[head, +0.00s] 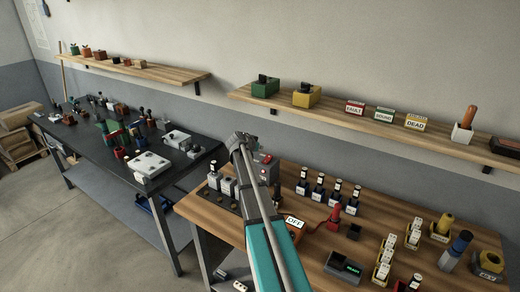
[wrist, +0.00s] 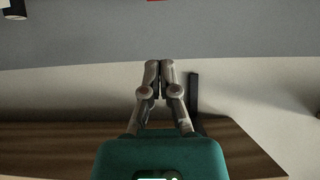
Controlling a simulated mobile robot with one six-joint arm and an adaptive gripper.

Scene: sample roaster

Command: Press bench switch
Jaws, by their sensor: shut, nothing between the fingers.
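My gripper (head: 240,140) is shut and empty, over the back left part of the wooden bench in the head view. In the wrist view its two fingertips (wrist: 159,66) meet, with nothing between them. A grey box with a red part on it (head: 266,160) stands just right of my gripper, partly hidden by it. A small orange unit with a white plate that seems to read OFF (head: 293,221) sits nearer the front, beside my teal arm link. I cannot tell for sure which of these is the bench switch. No contact between my gripper and either one is clear.
The wooden bench (head: 315,262) holds several dark bottles (head: 318,188), a red device (head: 333,216), and a unit with a green display (head: 345,266). A dark bench (head: 75,150) stands left across a gap. Wall shelves (head: 370,126) hang above, with green and yellow boxes.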

